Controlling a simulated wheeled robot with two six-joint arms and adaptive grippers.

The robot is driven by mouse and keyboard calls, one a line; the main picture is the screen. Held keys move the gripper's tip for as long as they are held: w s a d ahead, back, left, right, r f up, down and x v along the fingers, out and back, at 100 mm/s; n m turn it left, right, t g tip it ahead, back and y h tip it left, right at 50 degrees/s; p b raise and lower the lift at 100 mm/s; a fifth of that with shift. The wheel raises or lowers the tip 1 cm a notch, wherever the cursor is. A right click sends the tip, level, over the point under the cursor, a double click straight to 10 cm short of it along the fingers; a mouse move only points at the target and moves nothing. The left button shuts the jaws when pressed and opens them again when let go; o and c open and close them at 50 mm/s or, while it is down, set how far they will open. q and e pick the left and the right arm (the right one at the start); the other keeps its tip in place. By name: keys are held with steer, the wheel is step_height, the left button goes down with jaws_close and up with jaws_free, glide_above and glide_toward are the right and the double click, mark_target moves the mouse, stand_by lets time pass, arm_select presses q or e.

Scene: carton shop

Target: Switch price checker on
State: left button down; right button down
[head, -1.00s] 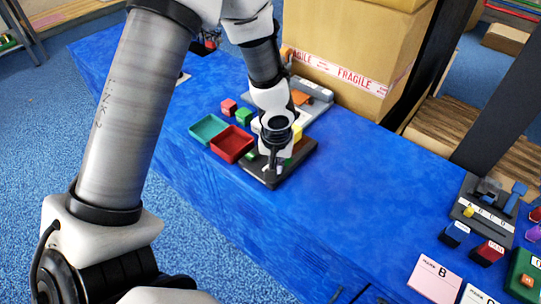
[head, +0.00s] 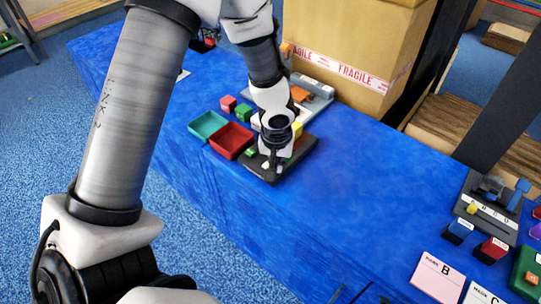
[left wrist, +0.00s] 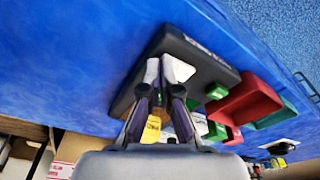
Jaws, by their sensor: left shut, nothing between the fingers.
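A dark, flat device (head: 298,158), which I take to be the price checker, lies on the blue table beside the red tray. It also shows in the left wrist view (left wrist: 200,55), with a small white part (left wrist: 180,69), a green part (left wrist: 216,91) and a yellow block (left wrist: 151,130) at its edge. My left gripper (head: 269,164) is shut and empty, pointing down over the device's near part. In the left wrist view its fingertips (left wrist: 160,72) are right beside the white part; I cannot tell whether they touch it. My right gripper is not in view.
A red tray (head: 231,141) and a teal tray (head: 207,126) stand left of the device. A large carton (head: 350,55) stands behind. Cards and small blocks lie at the right, near a grey lettered device (head: 487,209). The blue table between is clear.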

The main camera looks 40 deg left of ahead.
arm_select(q)
steer(key=shift+f, duration=0.15)
step_height(320, 180, up, 7)
steer(key=p, duration=0.5)
steer(key=shift+p, duration=0.3)
stand_by(0.3)
steer(key=s+d+f+g+h, duration=0.1)
steer(key=s+d+f+g, duration=0.15)
steer(key=s+f, duration=0.9)
steer(key=s+d+f+g+h, duration=0.1)
steer(key=s+d+f+g, duration=0.15)
steer(key=s+f, duration=0.85)
steer(key=m+t, duration=0.1)
steer(key=w+r+m+t, duration=0.1)
steer(key=m, duration=0.1)
steer(key=a+r+m+t+y, duration=0.1)
steer(key=shift+w+r+m+p, duration=0.2)
steer(key=shift+w+m+p, duration=0.1)
steer(key=shift+w, duration=0.05)
